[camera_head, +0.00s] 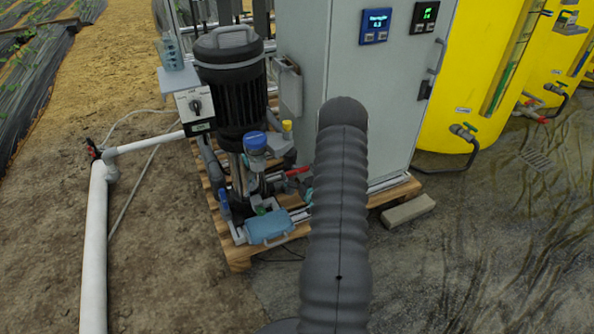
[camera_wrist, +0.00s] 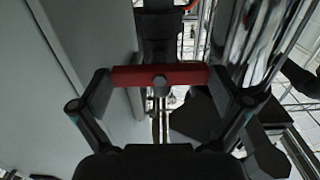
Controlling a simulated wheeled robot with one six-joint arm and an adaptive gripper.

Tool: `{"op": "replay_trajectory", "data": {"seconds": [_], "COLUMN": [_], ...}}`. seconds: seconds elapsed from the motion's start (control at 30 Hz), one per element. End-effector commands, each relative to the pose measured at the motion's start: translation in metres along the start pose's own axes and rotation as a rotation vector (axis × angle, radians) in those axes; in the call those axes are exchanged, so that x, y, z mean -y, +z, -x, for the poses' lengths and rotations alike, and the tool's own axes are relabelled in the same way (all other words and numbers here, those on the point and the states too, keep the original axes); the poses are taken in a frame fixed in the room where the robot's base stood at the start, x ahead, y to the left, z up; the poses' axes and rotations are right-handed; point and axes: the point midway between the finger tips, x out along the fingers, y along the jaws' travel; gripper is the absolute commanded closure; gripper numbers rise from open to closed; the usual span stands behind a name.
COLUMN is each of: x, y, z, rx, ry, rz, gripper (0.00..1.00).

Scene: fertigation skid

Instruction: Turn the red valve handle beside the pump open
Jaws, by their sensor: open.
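The red valve handle (camera_head: 297,172) shows in the head view as a short red piece low beside the black pump (camera_head: 232,80), partly covered by my arm. In the wrist view the red handle (camera_wrist: 185,75) is a straight bar lying crosswise, with a bolt at its middle. My gripper (camera_wrist: 160,92) is open, with one finger at each end of the bar. The bar spans most of the gap between the fingers; I cannot tell whether either finger touches it. In the head view my gripper is hidden behind my ribbed arm.
A grey cabinet (camera_head: 300,50) stands right behind the handle; its wall fills the left of the wrist view. A blue-capped device (camera_head: 255,143) and a light blue part (camera_head: 270,226) sit by the pump. The wooden pallet (camera_head: 236,257) edges the skid. Yellow tanks (camera_head: 470,70) stand right.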

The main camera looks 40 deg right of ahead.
Motion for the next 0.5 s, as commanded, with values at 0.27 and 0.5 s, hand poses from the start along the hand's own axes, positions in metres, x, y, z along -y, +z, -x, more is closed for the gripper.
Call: {"op": "replay_trajectory", "data": {"seconds": [0.27, 0.5], "x": [0.0001, 0.0001], "y": [0.0002, 0.0002], "z": [-0.0063, -0.0061], "rx": [0.001, 0.001], "ry": [0.0, 0.0], "rz": [0.0, 0.0], "gripper": [0.0, 0.3]}}
